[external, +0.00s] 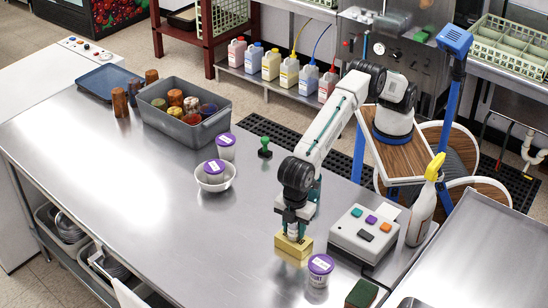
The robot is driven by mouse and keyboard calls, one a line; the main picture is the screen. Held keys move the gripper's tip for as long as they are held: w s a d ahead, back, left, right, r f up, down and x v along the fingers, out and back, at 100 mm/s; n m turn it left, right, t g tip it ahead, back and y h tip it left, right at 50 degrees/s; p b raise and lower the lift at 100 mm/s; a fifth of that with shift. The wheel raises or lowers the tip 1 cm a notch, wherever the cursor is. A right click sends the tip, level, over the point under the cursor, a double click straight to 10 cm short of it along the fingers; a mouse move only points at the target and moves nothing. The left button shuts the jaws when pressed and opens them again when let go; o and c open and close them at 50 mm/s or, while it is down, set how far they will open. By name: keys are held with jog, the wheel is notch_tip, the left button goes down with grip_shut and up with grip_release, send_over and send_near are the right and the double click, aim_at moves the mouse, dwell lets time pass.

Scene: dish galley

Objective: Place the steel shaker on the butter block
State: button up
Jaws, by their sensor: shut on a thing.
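The butter block (283,246) is a yellow block on the steel counter, right of the middle. My gripper (292,228) points straight down directly over it. It is shut on a small grey metallic thing, which looks like the steel shaker (292,235). Most of the shaker is hidden by the fingers. Its lower end is at the top of the butter block; I cannot tell whether it touches or hangs just above.
A purple-lidded tub (320,270) stands close right of the block. A grey button box (364,236) and a spray bottle (422,212) stand further right. A white bowl (215,182) with another tub and a grey bin (184,125) are behind left. The counter's left front is clear.

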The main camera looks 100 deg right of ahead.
jog(key=o, duration=1)
jog(key=shift+f, duration=0.1)
jog(key=shift+o, duration=0.2)
notch_tip(320, 180, up, 12)
jog(key=shift+r, duration=0.2)
